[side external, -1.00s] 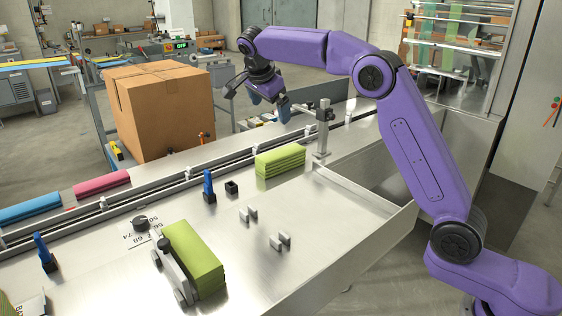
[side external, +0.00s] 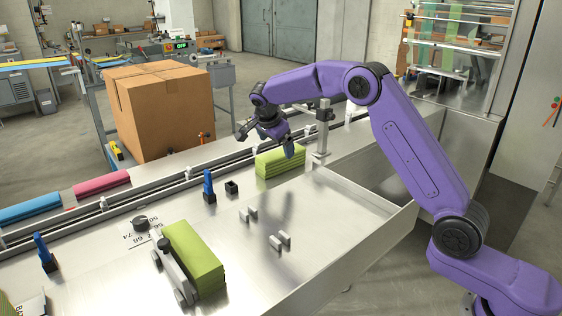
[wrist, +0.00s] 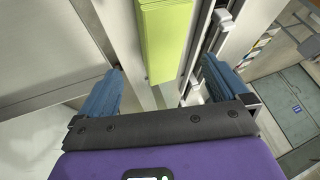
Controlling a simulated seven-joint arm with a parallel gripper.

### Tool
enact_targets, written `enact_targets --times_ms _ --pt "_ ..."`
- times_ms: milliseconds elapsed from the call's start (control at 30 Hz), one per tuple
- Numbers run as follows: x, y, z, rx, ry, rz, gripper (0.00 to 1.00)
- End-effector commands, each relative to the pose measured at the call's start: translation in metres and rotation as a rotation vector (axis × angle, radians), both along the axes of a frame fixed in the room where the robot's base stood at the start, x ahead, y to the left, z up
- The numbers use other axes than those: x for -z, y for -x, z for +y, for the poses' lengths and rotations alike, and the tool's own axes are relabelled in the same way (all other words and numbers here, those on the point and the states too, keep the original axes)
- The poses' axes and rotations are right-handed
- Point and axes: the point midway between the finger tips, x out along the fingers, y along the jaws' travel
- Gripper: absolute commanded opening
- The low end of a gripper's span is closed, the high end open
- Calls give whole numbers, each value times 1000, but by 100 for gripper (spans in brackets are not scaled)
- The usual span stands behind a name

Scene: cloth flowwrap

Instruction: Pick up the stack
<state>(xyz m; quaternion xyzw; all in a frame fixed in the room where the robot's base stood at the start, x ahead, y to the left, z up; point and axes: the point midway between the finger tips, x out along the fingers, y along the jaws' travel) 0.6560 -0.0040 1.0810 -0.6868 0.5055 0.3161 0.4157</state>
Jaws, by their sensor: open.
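A green folded-cloth stack (side external: 276,165) lies on the steel table beside the conveyor rail. A second green stack (side external: 196,262) lies nearer the front, beside a grey bar-like guide. My gripper (side external: 282,148) is open and empty, pointing down above the stack by the rail and partly covering it in the side view. In the wrist view my blue fingers (wrist: 162,70) are spread wide. A green stack (wrist: 165,40) shows ahead of them, centred roughly between the fingertips, its far end cut off by the top edge. No contact is visible.
A metal post (side external: 322,130) stands just right of the stack by the rail. Blue upright levers (side external: 209,186) and small metal blocks (side external: 280,241) stand on the table. Pink (side external: 103,184) and blue (side external: 30,207) stacks lie beyond the rail. A large cardboard box (side external: 165,108) stands behind.

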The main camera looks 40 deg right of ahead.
Motion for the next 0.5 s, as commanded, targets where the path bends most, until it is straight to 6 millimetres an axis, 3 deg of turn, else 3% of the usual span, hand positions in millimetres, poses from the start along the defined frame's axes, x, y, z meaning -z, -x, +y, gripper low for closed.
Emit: enact_targets --times_ms 500 --pt "42 -17 -27 2 1 3 100"
